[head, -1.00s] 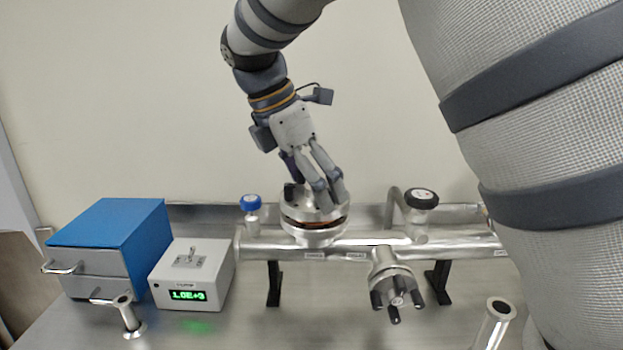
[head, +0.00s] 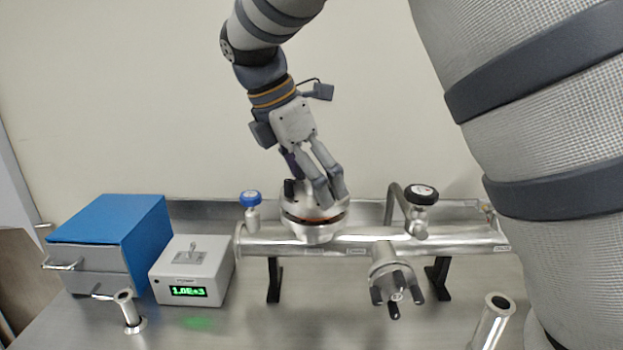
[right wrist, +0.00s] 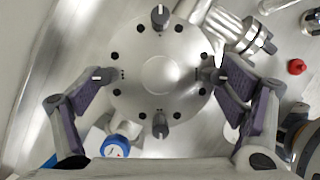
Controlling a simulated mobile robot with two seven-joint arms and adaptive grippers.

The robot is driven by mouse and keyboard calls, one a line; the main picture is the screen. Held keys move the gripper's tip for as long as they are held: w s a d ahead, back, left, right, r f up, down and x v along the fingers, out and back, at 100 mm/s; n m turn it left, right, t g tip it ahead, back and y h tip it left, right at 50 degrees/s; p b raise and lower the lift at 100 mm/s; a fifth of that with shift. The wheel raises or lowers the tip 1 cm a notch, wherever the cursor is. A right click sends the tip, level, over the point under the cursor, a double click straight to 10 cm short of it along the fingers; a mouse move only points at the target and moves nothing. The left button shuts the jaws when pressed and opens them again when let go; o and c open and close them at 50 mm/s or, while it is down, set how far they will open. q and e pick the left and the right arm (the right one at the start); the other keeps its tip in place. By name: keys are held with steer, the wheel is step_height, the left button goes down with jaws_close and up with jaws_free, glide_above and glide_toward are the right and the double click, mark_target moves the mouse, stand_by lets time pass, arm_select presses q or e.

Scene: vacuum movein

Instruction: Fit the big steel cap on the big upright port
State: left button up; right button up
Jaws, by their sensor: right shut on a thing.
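The big steel cap (head: 300,205) is a round disc with bolt holes and dark studs. In the right wrist view the cap (right wrist: 160,95) lies face-on between the two fingers. My right gripper (head: 316,193) is shut on the cap's rim from above, one finger on each side. The big upright port (head: 318,236) is on the steel pipe directly beneath the cap. A thin copper-coloured line shows between cap and port flange. I cannot tell whether the cap is fully seated or its bolt holes are lined up. My left gripper is out of view.
The horizontal steel pipe (head: 450,241) carries a blue-knobbed valve (head: 251,199), a black-knobbed valve (head: 421,196) and a bolted side port (head: 396,285). A grey readout box (head: 192,270) and a blue-topped box (head: 110,235) stand left. A tilted tube (head: 492,320) stands front right.

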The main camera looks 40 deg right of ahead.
steer(key=shift+f, duration=0.3)
stand_by(1.0)
steer(key=o, duration=1.3)
steer(key=shift+f, duration=0.1)
steer(key=v, duration=1.2)
